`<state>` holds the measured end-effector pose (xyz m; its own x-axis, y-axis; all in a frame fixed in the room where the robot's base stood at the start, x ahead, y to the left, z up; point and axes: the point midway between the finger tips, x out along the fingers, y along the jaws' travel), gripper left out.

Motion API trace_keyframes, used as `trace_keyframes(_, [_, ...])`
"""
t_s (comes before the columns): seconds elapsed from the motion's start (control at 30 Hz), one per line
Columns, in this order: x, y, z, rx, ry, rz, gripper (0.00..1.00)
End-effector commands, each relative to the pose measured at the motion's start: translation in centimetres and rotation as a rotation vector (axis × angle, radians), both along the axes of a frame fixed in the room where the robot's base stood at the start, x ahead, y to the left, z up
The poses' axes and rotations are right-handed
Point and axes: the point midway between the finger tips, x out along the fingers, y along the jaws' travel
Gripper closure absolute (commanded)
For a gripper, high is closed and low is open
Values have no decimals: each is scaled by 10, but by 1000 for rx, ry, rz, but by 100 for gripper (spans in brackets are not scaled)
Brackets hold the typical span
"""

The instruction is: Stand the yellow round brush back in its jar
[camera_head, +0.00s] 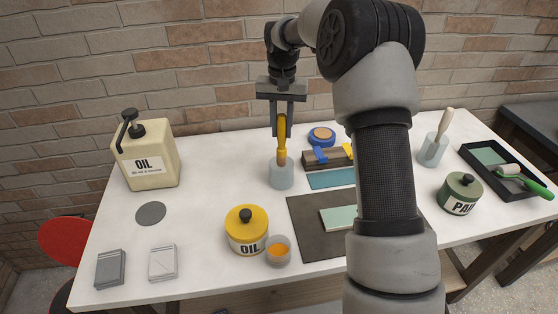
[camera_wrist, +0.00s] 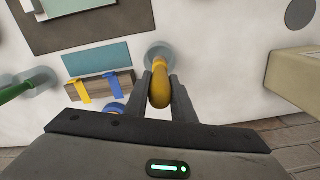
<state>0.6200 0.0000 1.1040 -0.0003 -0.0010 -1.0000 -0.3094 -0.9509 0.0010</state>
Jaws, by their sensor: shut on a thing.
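The yellow round brush (camera_head: 282,134) is upright in my gripper (camera_head: 282,122), which points down and is shut on its yellow handle. The brush's lower end reaches the mouth of a pale blue-grey translucent jar (camera_head: 281,175) on the white table. I cannot tell how deep the lower end is inside the jar. In the wrist view the yellow handle (camera_wrist: 160,86) is between the fingers (camera_wrist: 160,85), with the jar's rim (camera_wrist: 158,52) just beyond it.
A second jar (camera_head: 433,150) with a pale-handled brush stands at the right. A wooden block (camera_head: 322,160) with blue and yellow clips and a blue tape roll (camera_head: 321,135) are close to the right of the jar. A yellow oil tin (camera_head: 246,231) stands in front.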

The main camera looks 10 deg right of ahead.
Motion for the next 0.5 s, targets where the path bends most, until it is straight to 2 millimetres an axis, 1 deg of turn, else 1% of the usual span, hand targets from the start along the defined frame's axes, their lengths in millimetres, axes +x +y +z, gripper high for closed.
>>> trace_keyframes(0.03, [0, 0, -8, 0, 2, 0, 100])
trace_keyframes(0.23, [-1, 0, -29, 1, 2, 0, 100])
trace_keyframes(0.4, [-1, 0, -57, 1, 3, 1, 100])
trace_keyframes(0.5, [0, 1, -67, 1, 0, 1, 100])
